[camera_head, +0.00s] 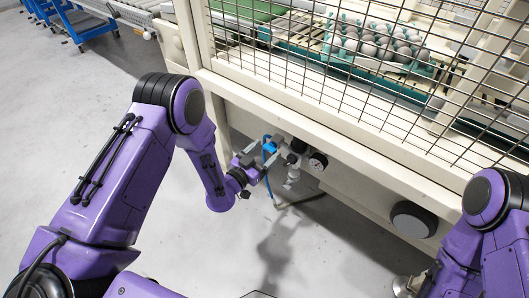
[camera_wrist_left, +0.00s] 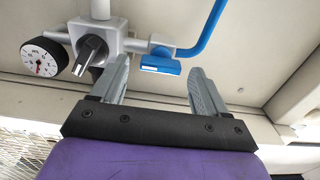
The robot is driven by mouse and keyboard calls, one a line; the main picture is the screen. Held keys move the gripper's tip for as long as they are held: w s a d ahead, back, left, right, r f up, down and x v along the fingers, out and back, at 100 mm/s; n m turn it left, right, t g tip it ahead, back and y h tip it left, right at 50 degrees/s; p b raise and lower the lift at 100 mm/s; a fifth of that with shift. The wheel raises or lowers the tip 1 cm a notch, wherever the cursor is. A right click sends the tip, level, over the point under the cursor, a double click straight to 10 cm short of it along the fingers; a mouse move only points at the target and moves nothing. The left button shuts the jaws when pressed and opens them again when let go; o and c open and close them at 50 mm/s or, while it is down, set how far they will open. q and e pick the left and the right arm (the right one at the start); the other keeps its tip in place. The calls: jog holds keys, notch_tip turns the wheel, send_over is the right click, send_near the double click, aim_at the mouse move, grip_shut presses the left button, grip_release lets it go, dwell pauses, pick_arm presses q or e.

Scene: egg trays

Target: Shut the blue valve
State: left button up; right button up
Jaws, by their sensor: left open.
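The blue valve (camera_wrist_left: 160,66) has a flat blue handle on a grey fitting beside the pressure gauge. In the head view the blue valve (camera_head: 269,147) is on the lower front of the machine. My left gripper (camera_head: 262,160) is at the valve. In the left wrist view its two grey fingers (camera_wrist_left: 158,70) stand open, one on each side of the blue handle, with a gap to the right finger. I cannot tell whether the left finger touches the fitting. My right arm shows at the right edge of the head view; its gripper fingers do not show.
A pressure gauge (camera_head: 318,161) and a black knob (camera_wrist_left: 92,47) sit close to the valve. A blue hose (camera_wrist_left: 208,30) runs from the fitting. A wire mesh guard (camera_head: 330,80) stands above, with egg trays (camera_head: 335,45) behind it. The floor (camera_head: 330,245) below is clear.

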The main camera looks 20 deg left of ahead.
pick_arm(q)
jog(key=shift+w+d, duration=0.1)
jog(key=shift+w, duration=0.1)
jog(key=c, duration=1.1)
jog(key=shift+o, duration=0.2)
